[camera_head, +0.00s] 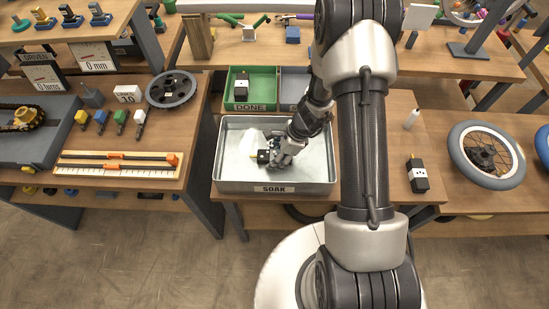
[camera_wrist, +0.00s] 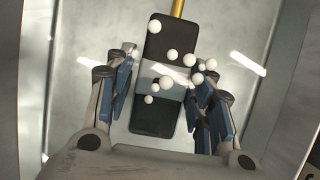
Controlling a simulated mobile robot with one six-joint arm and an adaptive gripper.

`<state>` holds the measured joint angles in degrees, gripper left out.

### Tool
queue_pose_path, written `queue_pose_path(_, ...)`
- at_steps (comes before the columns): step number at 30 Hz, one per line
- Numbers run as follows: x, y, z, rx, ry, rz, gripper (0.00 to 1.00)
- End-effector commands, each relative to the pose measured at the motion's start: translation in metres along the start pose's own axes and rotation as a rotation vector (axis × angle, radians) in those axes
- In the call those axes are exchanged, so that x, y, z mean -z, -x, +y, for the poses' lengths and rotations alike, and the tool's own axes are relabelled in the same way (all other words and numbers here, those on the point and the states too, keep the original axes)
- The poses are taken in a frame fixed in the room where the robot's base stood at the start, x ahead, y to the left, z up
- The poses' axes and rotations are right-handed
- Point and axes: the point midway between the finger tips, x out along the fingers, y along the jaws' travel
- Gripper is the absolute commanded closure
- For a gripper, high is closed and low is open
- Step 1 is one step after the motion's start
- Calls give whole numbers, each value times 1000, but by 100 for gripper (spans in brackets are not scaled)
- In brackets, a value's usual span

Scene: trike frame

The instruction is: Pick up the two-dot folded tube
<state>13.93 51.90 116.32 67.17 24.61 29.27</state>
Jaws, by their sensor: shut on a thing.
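My gripper (camera_head: 284,155) is down inside the metal SOAK tray (camera_head: 275,187). It is shut on a black block-shaped part (camera_head: 262,156) with a grey band and a yellow rod at one end. In the wrist view, the fingers (camera_wrist: 165,92) stand on either side of this part (camera_wrist: 155,40). Several small white balls, like bubbles, cover part of the band, so I cannot read any dots. A similar black part with a pale dotted band (camera_head: 419,174) lies on the bench right of the tray. Another black part (camera_head: 241,86) is in the green DONE bin (camera_head: 261,75).
The tray's walls surround my gripper closely. White foam (camera_head: 251,140) lies in the tray. A ruler board (camera_head: 118,170) and a dark wheel (camera_head: 171,89) lie on the left bench.

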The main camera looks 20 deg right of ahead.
Motion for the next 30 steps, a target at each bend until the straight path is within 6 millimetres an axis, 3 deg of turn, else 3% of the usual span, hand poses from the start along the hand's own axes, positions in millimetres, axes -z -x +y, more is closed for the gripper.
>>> queue_pose_path(12,3,-3,-1,2,0,7,92)
queue_pose_path(23,1,2,0,1,-1,8,93)
queue_pose_path(26,-5,15,-1,3,2,6,93)
queue_pose_path(30,-18,47,-2,6,2,5,93)
